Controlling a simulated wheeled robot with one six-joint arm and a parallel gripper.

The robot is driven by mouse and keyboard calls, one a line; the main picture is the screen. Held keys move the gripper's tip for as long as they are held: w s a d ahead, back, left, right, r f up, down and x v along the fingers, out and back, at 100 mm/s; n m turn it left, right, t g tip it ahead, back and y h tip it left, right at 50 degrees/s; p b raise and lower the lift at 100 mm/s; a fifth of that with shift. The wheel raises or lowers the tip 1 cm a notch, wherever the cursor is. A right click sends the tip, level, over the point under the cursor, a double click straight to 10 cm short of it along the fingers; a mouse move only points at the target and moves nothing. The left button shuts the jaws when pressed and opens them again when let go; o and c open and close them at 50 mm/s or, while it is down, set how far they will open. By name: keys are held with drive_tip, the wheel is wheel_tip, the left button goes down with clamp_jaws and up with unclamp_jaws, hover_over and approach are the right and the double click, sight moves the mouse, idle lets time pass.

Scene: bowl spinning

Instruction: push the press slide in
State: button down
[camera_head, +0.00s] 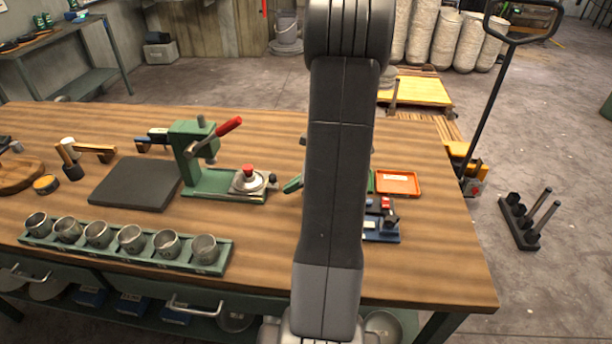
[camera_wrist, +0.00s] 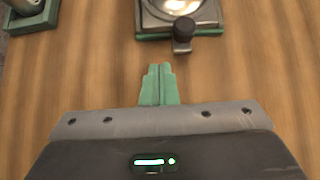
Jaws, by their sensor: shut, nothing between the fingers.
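The green press (camera_head: 192,160) stands on the wooden table, with a red-handled lever raised to the right. Its slide (camera_head: 249,183) carries a round silver piece with a red knob on top and sits on the green base, right of the column. A dark knob (camera_head: 272,181) is at the slide's right end. In the wrist view this knob (camera_wrist: 183,34) is at the top, and the slide's plate is cut off by the frame edge. My gripper (camera_wrist: 160,72) is shut and empty, its green fingertips a short way from the knob, not touching. In the head view only the green tips (camera_head: 292,184) show beside my arm.
A green rack (camera_head: 120,255) of several metal cups lies along the front edge. A dark mat (camera_head: 135,184) is left of the press. An orange tray (camera_head: 398,183) and a blue fixture (camera_head: 383,230) are right of my arm. Bare wood lies between gripper and slide.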

sight(246, 187)
drive_tip(key=a, duration=0.3)
drive_tip(key=a+p, duration=0.1)
drive_tip(key=a, duration=0.1)
drive_tip(key=shift+f, duration=0.4)
drive_tip(key=a, duration=1)
drive_tip(key=shift+w+a+p, duration=0.2)
drive_tip(key=shift+a+p, duration=0.1)
drive_tip(key=shift+d, duration=0.35)
drive_tip(key=d, duration=0.3)
drive_tip(key=v, duration=1)
drive_tip(key=shift+d+b, duration=0.25)
drive_tip(key=shift+b, duration=0.2)
